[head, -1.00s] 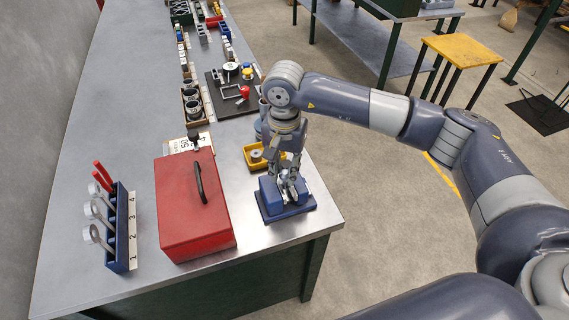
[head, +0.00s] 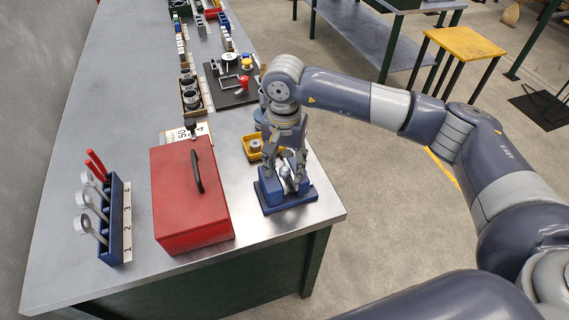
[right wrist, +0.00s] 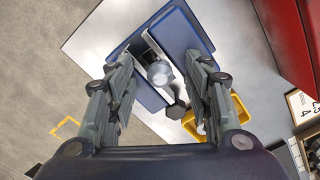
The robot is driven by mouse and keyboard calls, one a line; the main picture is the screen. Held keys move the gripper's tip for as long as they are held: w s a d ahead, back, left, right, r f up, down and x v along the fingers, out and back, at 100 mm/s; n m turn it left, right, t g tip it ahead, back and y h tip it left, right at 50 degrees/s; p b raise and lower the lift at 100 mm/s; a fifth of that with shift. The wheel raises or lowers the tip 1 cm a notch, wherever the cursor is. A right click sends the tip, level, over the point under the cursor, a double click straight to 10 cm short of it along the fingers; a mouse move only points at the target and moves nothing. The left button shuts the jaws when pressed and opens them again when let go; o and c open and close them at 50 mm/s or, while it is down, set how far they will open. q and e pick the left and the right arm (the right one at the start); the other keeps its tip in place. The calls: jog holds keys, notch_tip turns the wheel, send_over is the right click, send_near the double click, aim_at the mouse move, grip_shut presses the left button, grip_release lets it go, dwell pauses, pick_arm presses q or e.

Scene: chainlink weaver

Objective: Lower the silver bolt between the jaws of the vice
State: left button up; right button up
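The blue vice (head: 288,204) stands near the front right corner of the bench; it also shows in the right wrist view (right wrist: 182,36). The silver bolt (right wrist: 160,73) sits at the gap between the vice jaws, its round head toward my wrist camera; how deep it sits is hard to tell. My right gripper (right wrist: 158,88) points down over the vice, its fingers spread to either side of the bolt and apart from it. In the head view the right gripper (head: 285,172) partly hides bolt and jaws. My left gripper is not in view.
A red toolbox (head: 190,195) stands left of the vice. A yellow tray (head: 253,147) lies just behind it. A blue rack (head: 115,220) stands farther left. Holders and parts line the bench behind. The bench edge is close at the vice's right and front.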

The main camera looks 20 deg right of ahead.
jog(key=shift+r, duration=0.15)
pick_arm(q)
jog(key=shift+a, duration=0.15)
pick_arm(e)
notch_tip(320, 180, up, 12)
dwell(0.7)
